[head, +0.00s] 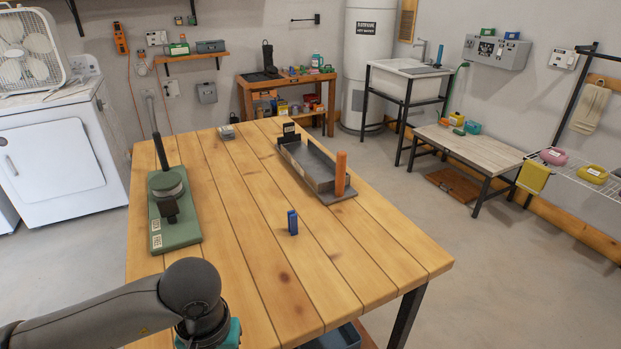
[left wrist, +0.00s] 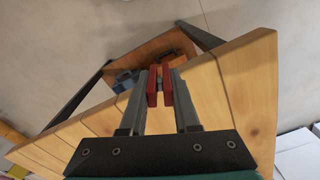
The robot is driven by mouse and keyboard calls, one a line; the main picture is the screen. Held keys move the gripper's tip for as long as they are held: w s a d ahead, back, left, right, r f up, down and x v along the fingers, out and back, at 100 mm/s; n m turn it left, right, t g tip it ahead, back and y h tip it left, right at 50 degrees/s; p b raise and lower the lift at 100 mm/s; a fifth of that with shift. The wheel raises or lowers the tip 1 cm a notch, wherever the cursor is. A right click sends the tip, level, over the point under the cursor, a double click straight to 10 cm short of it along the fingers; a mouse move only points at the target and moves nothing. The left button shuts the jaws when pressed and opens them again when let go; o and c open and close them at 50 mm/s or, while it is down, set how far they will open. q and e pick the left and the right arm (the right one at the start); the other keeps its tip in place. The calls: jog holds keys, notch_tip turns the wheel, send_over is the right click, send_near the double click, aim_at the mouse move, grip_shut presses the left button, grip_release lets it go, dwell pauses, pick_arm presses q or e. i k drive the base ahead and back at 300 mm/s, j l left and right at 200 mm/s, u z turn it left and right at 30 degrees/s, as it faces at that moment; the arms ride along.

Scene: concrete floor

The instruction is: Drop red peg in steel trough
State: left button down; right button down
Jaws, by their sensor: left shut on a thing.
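The steel trough (head: 312,167) lies on the right half of the wooden table in the head view, long side pointing away from me. An upright orange peg (head: 340,173) stands at its near end. My left gripper (left wrist: 160,84) is shut on a red piece, which I take to be the red peg (left wrist: 153,88); it shows as two red parts with a narrow gap between the fingertips. It is near the table's near edge, well short of the trough. In the head view, its fingers and the red peg are out of sight below the frame. My right gripper is not in view.
A small blue block (head: 292,222) stands on the table (head: 235,210) between my arm and the trough. A green-based press (head: 172,210) stands at the table's left edge. A blue-grey bin (head: 335,340) sits below the table. The table's middle is mostly clear.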

aim_at(308, 168)
jog(key=i+l+z, duration=0.4)
jog(key=l, duration=0.2)
jog(key=i+l+z, duration=0.35)
jog(key=l, duration=0.25)
jog(key=i+l+z, duration=0.75)
jog(key=i+u, duration=0.85)
jog(key=i+l+u, duration=0.1)
jog(key=i+u, duration=0.15)
jog(key=u, duration=0.15)
jog(key=i+j+u, duration=0.15)
jog(key=i+u, duration=0.15)
jog(key=u, duration=0.2)
jog(key=i+u, duration=0.3)
jog(key=u, duration=0.15)
jog(key=i+l+u, duration=0.1)
jog(key=i+u, duration=0.2)
jog(key=u, duration=0.2)
